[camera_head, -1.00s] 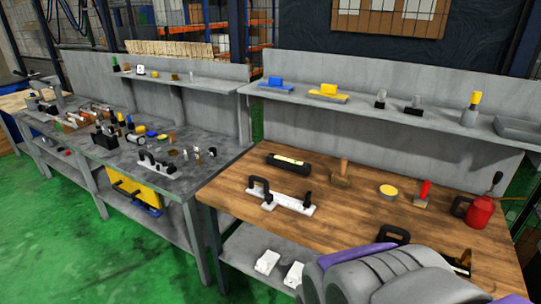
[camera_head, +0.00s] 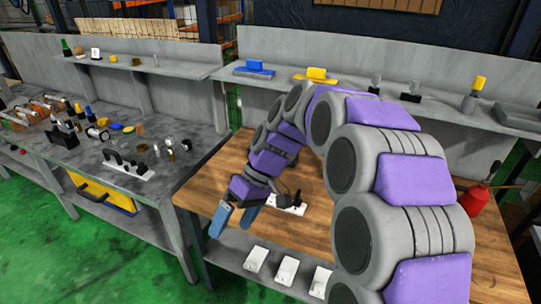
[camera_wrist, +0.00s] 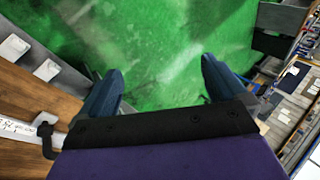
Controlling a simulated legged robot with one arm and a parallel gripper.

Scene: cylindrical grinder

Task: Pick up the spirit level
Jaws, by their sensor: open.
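My gripper (camera_head: 235,219) is open and empty at the front edge of the wooden bench, its blue fingers pointing down. In the wrist view the two fingers (camera_wrist: 160,72) are spread apart with only green floor between them. I cannot make out the spirit level now; my arm covers the middle of the wooden bench. A black bar with a pale yellow-green strip, likely the level, lay there in the earlier head view.
A white fixture with black parts (camera_head: 287,204) is on the wooden bench (camera_head: 226,178), just right of my gripper, and shows in the wrist view (camera_wrist: 20,131). White blocks (camera_head: 257,259) sit on the lower shelf. A red oil can (camera_head: 475,197) stands at right. The left grey bench (camera_head: 75,160) holds several tools.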

